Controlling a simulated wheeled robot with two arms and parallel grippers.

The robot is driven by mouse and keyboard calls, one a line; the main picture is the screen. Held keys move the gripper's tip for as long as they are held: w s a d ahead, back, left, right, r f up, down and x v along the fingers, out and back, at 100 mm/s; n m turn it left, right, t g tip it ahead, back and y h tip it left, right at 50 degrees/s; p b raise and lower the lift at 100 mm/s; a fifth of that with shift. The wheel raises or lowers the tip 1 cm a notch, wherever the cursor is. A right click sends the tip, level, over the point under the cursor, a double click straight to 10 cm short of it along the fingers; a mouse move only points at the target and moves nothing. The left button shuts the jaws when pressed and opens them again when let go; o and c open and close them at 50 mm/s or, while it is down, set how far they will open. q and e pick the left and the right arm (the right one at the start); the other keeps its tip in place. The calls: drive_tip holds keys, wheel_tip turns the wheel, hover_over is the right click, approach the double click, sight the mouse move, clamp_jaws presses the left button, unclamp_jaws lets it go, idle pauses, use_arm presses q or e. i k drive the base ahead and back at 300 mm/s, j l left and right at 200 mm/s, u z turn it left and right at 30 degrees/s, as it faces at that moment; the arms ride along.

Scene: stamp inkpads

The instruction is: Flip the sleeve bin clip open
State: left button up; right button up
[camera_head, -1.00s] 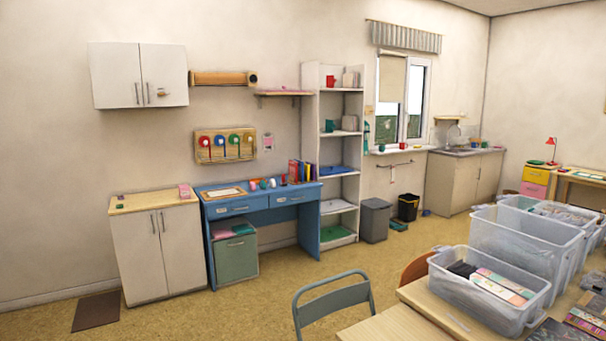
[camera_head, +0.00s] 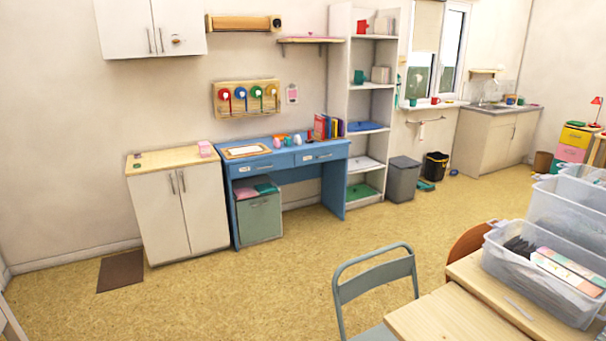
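No gripper of mine is in view. I cannot tell for sure which container is the sleeve bin. A clear plastic bin (camera_head: 515,262) with dark and pastel packs in it stands on the wooden table at the lower right. A grey-green box (camera_head: 260,220) with pink and green items on top stands under the blue desk. A lidded grey bin (camera_head: 402,182) stands on the floor right of the white shelf. No clip can be made out on any of them at this size.
The blue desk (camera_head: 322,153) stands between a white cabinet (camera_head: 172,222) and a white shelf (camera_head: 340,75). A grey chair (camera_head: 375,282) stands by the wooden table (camera_head: 450,315). The yellow floor (camera_head: 250,295) between desk and chair is clear. A dark mat (camera_head: 121,270) lies at left.

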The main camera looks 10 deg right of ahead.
sight(569, 165)
drive_tip(key=i+j+u, duration=0.1)
drive_tip(key=i+u, duration=0.4)
drive_tip(key=i, duration=1.65)
drive_tip(key=i+z, duration=0.3)
drive_tip(key=i, duration=0.45)
drive_tip(key=i+j+z, duration=0.3)
drive_tip(key=i, duration=0.4)
drive_tip(key=i+l+z, duration=0.15)
drive_tip(key=z, duration=0.3)
drive_tip(key=i+z, duration=0.6)
drive_tip(key=z, duration=0.25)
drive_tip(key=i+j+z, duration=0.15)
drive_tip(key=z, duration=0.25)
drive_tip(key=i+l+z, duration=0.1)
drive_tip(key=i+z, duration=0.45)
drive_tip(key=z, duration=0.25)
drive_tip(key=i+z, duration=0.3)
drive_tip(key=z, duration=0.15)
drive_tip(key=i+j+z, duration=0.25)
drive_tip(key=z, duration=0.15)
drive_tip(key=i+j+z, duration=0.1)
drive_tip(key=i+j, duration=0.25)
drive_tip(key=i, duration=0.25)
drive_tip(key=i+j+z, duration=0.15)
drive_tip(key=i+j, duration=0.2)
drive_tip(key=i, duration=0.2)
